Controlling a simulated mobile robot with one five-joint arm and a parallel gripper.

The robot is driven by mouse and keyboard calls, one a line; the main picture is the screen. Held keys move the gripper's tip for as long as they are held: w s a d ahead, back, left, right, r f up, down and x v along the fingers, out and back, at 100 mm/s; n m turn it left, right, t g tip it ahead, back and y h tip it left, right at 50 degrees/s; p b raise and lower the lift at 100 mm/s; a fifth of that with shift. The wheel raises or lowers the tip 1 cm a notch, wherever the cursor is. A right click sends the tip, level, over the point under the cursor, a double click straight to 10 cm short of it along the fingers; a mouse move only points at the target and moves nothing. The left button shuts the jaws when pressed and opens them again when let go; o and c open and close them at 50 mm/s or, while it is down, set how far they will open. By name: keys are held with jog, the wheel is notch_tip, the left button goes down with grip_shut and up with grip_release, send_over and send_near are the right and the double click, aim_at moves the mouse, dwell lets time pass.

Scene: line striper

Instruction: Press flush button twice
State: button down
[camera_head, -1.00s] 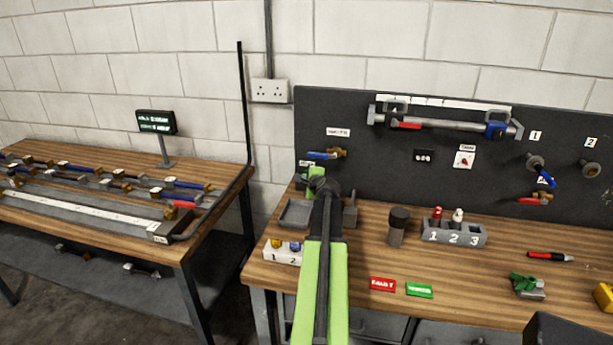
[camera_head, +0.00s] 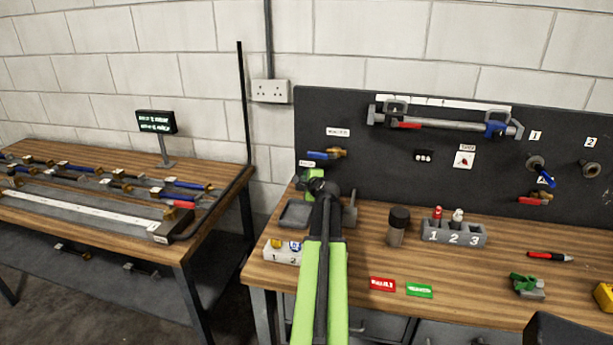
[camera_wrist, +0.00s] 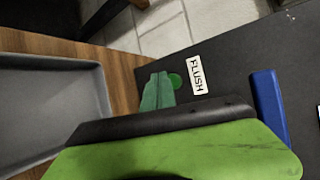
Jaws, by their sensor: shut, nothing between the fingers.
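The flush button is a small round green button (camera_wrist: 175,81) on the dark panel, beside a white FLUSH label (camera_wrist: 197,76) in the wrist view. In the head view the label (camera_head: 307,164) shows at the panel's lower left, while my arm and gripper hide the button. My gripper (camera_wrist: 161,76) is shut and empty, its green fingertips just left of the button in the wrist view. They look very close to it; I cannot tell whether they touch. In the head view my gripper (camera_head: 315,180) is at the panel's foot.
A grey tray (camera_wrist: 45,66) lies beside my gripper. A blue-handled valve (camera_head: 322,155) is mounted above the label. On the bench are a dark-capped jar (camera_head: 397,227), a numbered grey holder (camera_head: 453,232) and red (camera_head: 382,284) and green (camera_head: 419,290) tags. The front middle is mostly clear.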

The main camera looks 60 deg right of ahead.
jog(key=shift+a, duration=0.15)
jog(key=shift+s+a, duration=0.25)
jog(key=shift+a, duration=0.5)
jog(key=shift+s+a, duration=0.25)
jog(key=shift+a, duration=0.55)
jog(key=shift+s+a, duration=0.25)
jog(key=shift+a, duration=0.5)
